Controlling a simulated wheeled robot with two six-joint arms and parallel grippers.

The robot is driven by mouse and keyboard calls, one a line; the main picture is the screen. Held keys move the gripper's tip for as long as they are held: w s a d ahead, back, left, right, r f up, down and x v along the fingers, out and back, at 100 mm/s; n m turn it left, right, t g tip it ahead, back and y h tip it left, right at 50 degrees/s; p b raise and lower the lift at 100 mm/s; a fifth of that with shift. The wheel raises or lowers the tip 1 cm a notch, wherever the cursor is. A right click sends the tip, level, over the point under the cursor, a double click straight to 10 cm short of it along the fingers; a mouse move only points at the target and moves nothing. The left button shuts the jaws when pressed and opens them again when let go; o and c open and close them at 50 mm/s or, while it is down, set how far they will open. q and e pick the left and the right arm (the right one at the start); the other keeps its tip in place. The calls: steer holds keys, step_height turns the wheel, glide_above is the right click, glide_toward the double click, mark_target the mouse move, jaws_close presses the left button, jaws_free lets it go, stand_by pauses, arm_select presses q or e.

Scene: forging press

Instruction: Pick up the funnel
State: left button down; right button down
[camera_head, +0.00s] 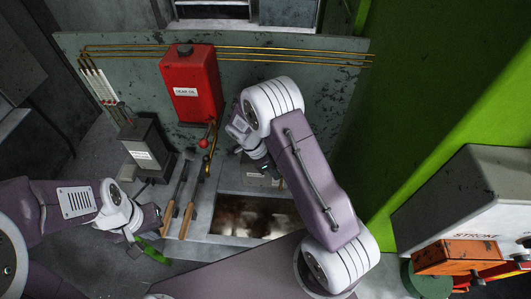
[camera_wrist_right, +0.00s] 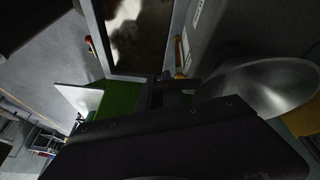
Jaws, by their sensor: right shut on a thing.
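The funnel (camera_wrist_right: 262,86) is a grey metal cone at the right of the right wrist view, its narrow side toward my right gripper (camera_wrist_right: 174,94). The right fingers are dark and hard to make out, and they are shut at the funnel's narrow side. In the head view the right wrist hangs in front of the back panel, and the funnel cannot be made out there. My left gripper (camera_head: 146,246) is low at the left, far from the funnel, with a bright green piece at its fingers; whether it is open is unclear.
A red oil box (camera_head: 190,85) hangs on the back panel (camera_head: 130,60). A dark grey box (camera_head: 147,148) stands left of two wooden-handled tools (camera_head: 188,222). An open pit (camera_head: 252,216) lies below my right wrist. An orange box (camera_head: 458,257) is at the right.

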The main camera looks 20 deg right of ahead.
stand_by(0.8)
step_height(320, 180, up, 21)
steer(key=p, duration=1.2)
